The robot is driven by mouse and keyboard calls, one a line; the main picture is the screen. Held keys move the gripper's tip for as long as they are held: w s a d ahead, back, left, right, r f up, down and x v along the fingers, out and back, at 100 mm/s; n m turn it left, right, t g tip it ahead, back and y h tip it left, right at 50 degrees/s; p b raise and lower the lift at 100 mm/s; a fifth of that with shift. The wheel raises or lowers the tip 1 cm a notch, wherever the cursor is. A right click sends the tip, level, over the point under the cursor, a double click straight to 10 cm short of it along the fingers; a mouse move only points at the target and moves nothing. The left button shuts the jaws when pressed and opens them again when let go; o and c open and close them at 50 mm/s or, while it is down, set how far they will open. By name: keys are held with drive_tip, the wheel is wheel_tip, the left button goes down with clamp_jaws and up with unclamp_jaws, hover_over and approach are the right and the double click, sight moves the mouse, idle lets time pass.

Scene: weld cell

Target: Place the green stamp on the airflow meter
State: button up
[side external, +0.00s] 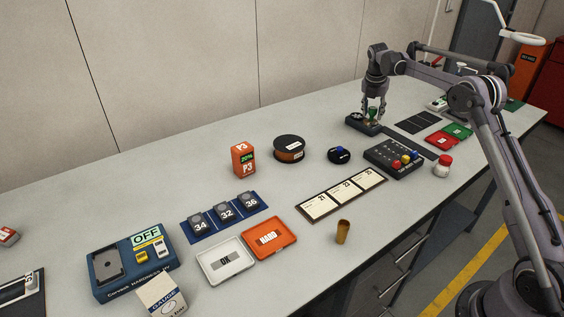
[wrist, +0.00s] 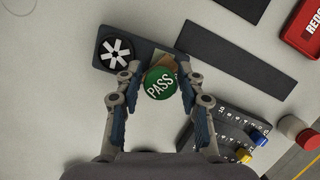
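The green stamp (wrist: 160,83) has a round top marked PASS and stands between my gripper's fingers. It also shows in the side view (side external: 372,112). The airflow meter (wrist: 115,53) is a dark box with a white fan on its left; in the side view it (side external: 355,123) lies at the back right of the table. The stamp is over the meter's right part, beside a tan patch (wrist: 169,62); its lower end is hidden. My gripper (wrist: 159,72) points down with a finger on each side of the stamp. Narrow gaps show beside the stamp's top, so it looks open.
A black keypad-like box (side external: 395,157) with coloured knobs, a dark mat (side external: 417,122), a red tray (side external: 441,143) and a white jar with a red lid (side external: 443,166) lie nearby. A black spool (side external: 289,147) is to the left. Bare table lies behind the meter.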

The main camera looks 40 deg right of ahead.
drive_tip(key=shift+r, duration=0.1)
drive_tip(key=v, duration=1.2)
drive_tip(key=s+a+r+m+t, duration=0.1)
drive_tip(key=s+a+r+m, duration=0.15)
drive_tip(key=a, duration=0.35)
drive_tip(key=s+a+r+m+t+y, duration=0.1)
drive_tip(key=s+a+r+m, duration=0.1)
drive_tip(key=s+a+m, duration=0.25)
drive_tip(key=s+a+r+m+t, duration=0.1)
drive_tip(key=s+a+r+m, duration=0.15)
drive_tip(key=a, duration=0.35)
drive_tip(key=s+a+f+m+t+y, duration=0.1)
drive_tip(key=s+a+f+m, duration=0.5)
drive_tip(key=s, duration=0.4)
drive_tip(key=s+a+f+m+t+y, duration=0.1)
drive_tip(key=s+a+f+m, duration=0.5)
drive_tip(key=s, duration=0.5)
drive_tip(key=shift+a+m+t, duration=0.4)
drive_tip(key=shift+a+m, duration=0.15)
